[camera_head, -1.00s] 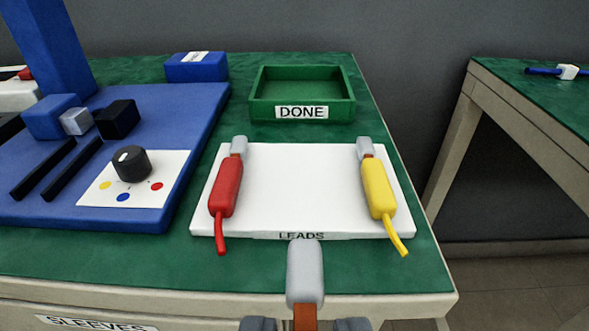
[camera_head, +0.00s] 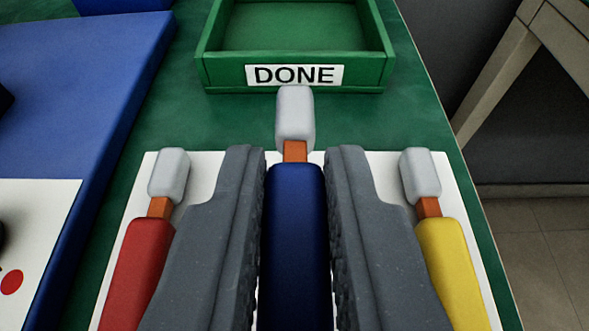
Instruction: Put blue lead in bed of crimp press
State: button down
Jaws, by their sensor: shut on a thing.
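My gripper (camera_head: 296,165) is shut on the blue lead (camera_head: 297,245), with a grey finger on each side of its dark blue body. The lead's orange neck and light grey tip (camera_head: 295,115) point away from me, past the fingertips. The lead is over the white leads mat (camera_head: 385,168), between the red and yellow leads; I cannot tell whether it touches the mat. The blue base of what looks like the crimp press (camera_head: 85,85) fills the left side. The press bed is out of view.
The red lead (camera_head: 140,265) is close left of my gripper and the yellow lead (camera_head: 455,270) close right. A green tray marked DONE (camera_head: 220,72) is just ahead. A white card (camera_head: 40,215) with a red dot is at left. The bench edge is at right.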

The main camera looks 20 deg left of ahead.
aim_at(291, 276)
notch_tip(291, 276, down, 3)
jog(key=shift+s+f+b, duration=0.1)
jog(key=shift+b, duration=0.4)
jog(key=shift+d+f, duration=0.1)
jog(key=c, duration=1.4)
grip_release()
jog(key=b+v, duration=0.1)
jog(key=v, duration=1)
jog(key=shift+s+d+f, duration=0.15)
jog(key=shift+d, duration=0.05)
jog(key=shift+b, duration=0.65)
